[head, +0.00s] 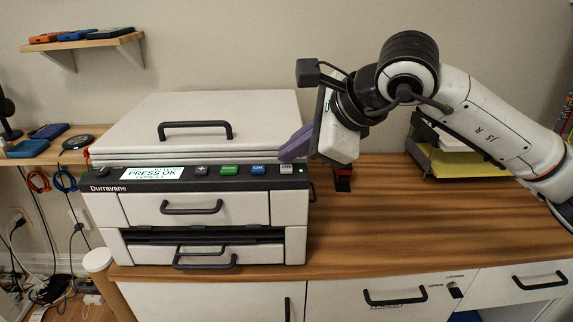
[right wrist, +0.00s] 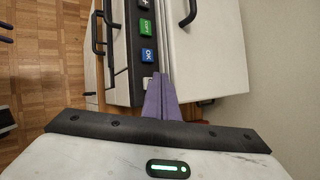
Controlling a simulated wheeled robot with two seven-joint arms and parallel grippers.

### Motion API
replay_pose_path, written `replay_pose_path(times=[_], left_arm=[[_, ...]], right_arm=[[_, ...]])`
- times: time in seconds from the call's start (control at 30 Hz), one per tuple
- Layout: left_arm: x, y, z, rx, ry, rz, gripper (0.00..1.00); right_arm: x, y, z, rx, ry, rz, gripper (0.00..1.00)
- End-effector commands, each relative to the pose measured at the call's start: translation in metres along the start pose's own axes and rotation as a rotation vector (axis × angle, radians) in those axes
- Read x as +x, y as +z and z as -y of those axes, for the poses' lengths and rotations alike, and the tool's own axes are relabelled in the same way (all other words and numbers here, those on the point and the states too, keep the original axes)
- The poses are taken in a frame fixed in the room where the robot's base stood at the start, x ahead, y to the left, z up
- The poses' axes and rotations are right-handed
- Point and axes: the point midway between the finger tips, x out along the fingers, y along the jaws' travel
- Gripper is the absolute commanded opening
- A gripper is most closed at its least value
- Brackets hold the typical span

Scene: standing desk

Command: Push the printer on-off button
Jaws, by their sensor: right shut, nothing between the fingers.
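The white printer (head: 195,205) stands on the wooden desk, with a dark control panel along its upper front edge. The panel has a lit display (head: 152,173) reading "PRESS OK", a plus button (head: 201,170), a green button (head: 229,170), a blue OK button (head: 258,169) and a pale grey button (head: 287,169) at its right end, with a small light beside it. My right gripper (head: 284,154) is shut and empty, its purple fingers just above the grey button. In the right wrist view the fingers (right wrist: 156,88) lie past the OK button (right wrist: 147,55) and largely cover the panel end. Contact cannot be told. My left gripper is out of view.
A paper tray (head: 450,160) with yellow and white sheets stands behind my right arm. A small black and red object (head: 343,180) is beside the printer. A wall shelf (head: 85,42) is at upper left.

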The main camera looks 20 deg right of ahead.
Motion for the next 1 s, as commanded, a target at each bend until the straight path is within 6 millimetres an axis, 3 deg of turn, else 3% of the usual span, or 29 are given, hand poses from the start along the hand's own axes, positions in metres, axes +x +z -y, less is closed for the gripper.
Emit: replay_pose_path(times=[0.47, 1.0], left_arm=[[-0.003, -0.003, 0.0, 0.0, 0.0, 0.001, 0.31], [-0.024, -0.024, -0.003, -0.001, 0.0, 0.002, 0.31]], right_arm=[[-0.006, 0.005, 0.004, 0.0, 0.0, 0.0, 0.0], [-0.043, 0.031, 0.031, 0.0, 0.0, 0.001, 0.0]])
